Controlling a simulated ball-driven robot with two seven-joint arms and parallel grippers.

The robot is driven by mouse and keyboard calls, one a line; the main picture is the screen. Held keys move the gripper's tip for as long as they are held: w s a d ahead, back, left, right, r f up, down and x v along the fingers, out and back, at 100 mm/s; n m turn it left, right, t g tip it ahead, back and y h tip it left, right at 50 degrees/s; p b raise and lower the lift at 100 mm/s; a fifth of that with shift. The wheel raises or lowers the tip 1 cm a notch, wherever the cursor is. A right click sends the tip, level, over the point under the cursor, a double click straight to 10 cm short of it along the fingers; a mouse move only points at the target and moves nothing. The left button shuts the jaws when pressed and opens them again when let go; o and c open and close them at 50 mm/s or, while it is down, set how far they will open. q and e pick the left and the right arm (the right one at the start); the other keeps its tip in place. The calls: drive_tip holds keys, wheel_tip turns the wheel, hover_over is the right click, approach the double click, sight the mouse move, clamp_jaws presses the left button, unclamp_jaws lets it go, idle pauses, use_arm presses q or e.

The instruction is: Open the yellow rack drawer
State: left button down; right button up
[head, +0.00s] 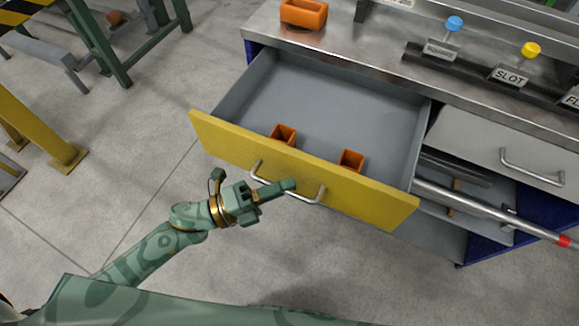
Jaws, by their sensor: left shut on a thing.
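The yellow rack drawer (360,200) stands pulled well out of the bench rack, and its grey inside shows. Its metal bar handle (308,201) is on the yellow front. My left gripper (288,188) is at the handle's middle, shut on it; the fingers hide part of the bar. Two small orange open boxes, one at the left (284,134) and one at the right (351,159), are in the drawer near its front. My right gripper is not in view.
A steel bench top (360,58) above the drawer carries an orange bin (303,14) and labelled holders with a blue knob (454,23) and a yellow knob (530,49). A shut grey drawer (490,140) and a red-tipped rod (500,217) are at right.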

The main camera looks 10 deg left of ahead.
use_arm(q)
drive_tip(key=shift+s+a, duration=0.2)
drive_tip(key=shift+s, duration=0.3)
drive_tip(key=c, duration=1.5)
unclamp_jaws()
drive_tip(key=v, duration=1.6)
drive_tip(key=shift+p, duration=0.3)
drive_tip(key=shift+s+a+f, duration=0.1)
drive_tip(key=shift+a, duration=0.05)
